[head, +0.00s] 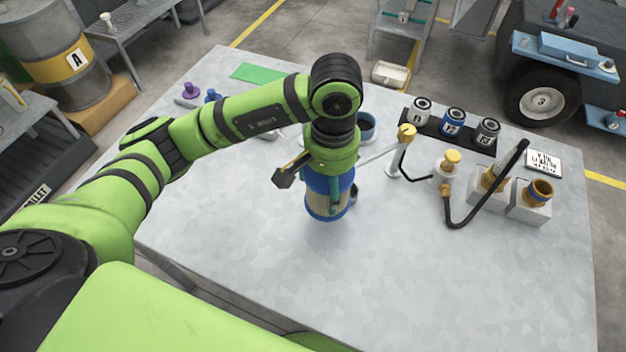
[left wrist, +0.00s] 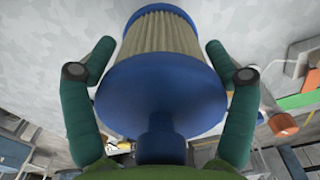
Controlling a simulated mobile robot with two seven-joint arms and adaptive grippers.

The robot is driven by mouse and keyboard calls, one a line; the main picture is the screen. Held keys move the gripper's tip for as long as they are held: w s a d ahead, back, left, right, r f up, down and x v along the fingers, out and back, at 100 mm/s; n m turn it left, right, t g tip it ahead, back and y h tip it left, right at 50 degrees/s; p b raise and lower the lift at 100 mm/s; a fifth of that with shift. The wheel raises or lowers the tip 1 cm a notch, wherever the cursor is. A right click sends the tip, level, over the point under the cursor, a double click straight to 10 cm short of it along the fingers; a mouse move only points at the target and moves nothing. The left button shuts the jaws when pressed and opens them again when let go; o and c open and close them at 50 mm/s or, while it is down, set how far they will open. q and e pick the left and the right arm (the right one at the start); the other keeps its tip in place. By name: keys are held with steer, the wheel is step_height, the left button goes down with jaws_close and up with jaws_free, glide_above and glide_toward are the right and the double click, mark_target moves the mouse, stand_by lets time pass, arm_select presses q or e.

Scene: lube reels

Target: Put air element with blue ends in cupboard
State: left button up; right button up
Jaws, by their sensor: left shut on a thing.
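The air element with blue ends (head: 327,206) is a pleated beige cylinder between two blue caps. My left gripper (head: 331,172) points down and is shut on it from above, over the middle of the table. In the left wrist view the element (left wrist: 165,90) fills the space between the two green fingers, with a blue knob toward the palm. The gripper's fingers (left wrist: 160,80) stand on either side of it. I cannot tell whether its lower end touches the table. No cupboard can be made out for certain. My right gripper is not in view.
The grey table (head: 250,260) is clear at the front and left. A green mat (head: 257,73) lies at the back.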

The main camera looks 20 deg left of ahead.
arm_select(q)
steer(key=a+f, duration=0.1)
steer(key=a, duration=0.1)
steer(key=w+a+f+p, duration=0.1)
steer(key=a, duration=0.1)
steer(key=shift+f, duration=0.2)
steer(key=shift+a+f, duration=0.1)
steer(key=shift+f, duration=0.1)
step_height(320, 180, down, 3)
steer(key=shift+f+p, duration=0.1)
steer(key=shift+p, duration=0.75)
steer(key=shift+w+f, duration=0.15)
steer(key=shift+f, duration=0.25)
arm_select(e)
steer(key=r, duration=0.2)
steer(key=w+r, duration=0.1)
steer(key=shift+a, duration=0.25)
arm_select(q)
steer(key=shift+f, duration=0.1)
steer(key=o, duration=0.9)
steer(key=shift+b, duration=0.3)
steer(key=shift+c, duration=0.2)
steer(key=shift+o, duration=1)
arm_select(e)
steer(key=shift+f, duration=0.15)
